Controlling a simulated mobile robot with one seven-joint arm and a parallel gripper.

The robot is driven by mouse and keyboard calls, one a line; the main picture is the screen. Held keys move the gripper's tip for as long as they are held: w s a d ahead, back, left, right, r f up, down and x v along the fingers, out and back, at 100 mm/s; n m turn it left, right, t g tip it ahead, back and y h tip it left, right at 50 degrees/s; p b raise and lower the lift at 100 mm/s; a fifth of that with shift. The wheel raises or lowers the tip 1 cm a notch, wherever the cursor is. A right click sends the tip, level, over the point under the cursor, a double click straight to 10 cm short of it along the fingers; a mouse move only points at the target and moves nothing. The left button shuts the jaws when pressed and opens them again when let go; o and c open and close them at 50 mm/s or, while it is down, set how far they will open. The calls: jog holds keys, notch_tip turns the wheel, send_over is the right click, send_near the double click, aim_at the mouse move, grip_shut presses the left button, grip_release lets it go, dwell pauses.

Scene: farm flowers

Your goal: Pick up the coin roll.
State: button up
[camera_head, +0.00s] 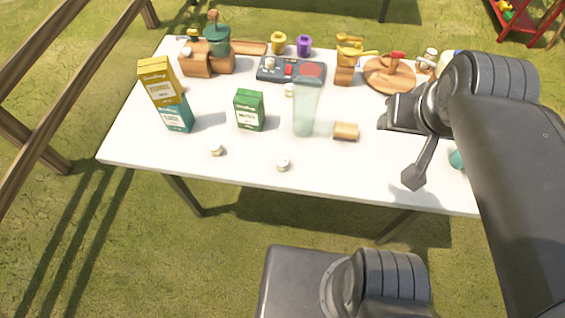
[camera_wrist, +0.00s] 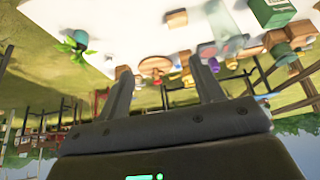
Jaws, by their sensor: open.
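A small tan block-like piece (camera_head: 345,131), which may be the coin roll, lies on the white table right of a clear tumbler (camera_head: 304,112). It also shows in the wrist view (camera_wrist: 177,18) near the top. Small pale round pieces lie at the table's front: one at left (camera_head: 216,150), one at the middle (camera_head: 283,164). I cannot tell for sure which of these is the coin roll. My gripper (camera_head: 398,150) is open and empty, above the table to the right of the tan piece. Its two spread fingers show in the wrist view (camera_wrist: 160,66).
A green carton (camera_head: 249,110) and a tall yellow-and-teal carton (camera_head: 164,93) stand left of the tumbler. A dark console (camera_head: 291,70), a round wooden board (camera_head: 389,75) and toys line the back.

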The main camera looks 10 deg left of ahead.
jog(key=shift+c, duration=0.3)
jog(key=n+g, duration=0.5)
jog(key=n, duration=0.1)
send_over(283, 161)
notch_tip(283, 161, down, 19)
jog(key=shift+g, duration=0.3)
jog(key=f, duration=0.5)
jog(key=shift+s+a+f, duration=0.15)
jog(key=shift+a+f, duration=0.1)
jog(key=shift+d+f, duration=0.2)
jog(key=shift+f, duration=2.95)
jog(key=shift+c, duration=0.5)
jog(key=c, duration=1.1)
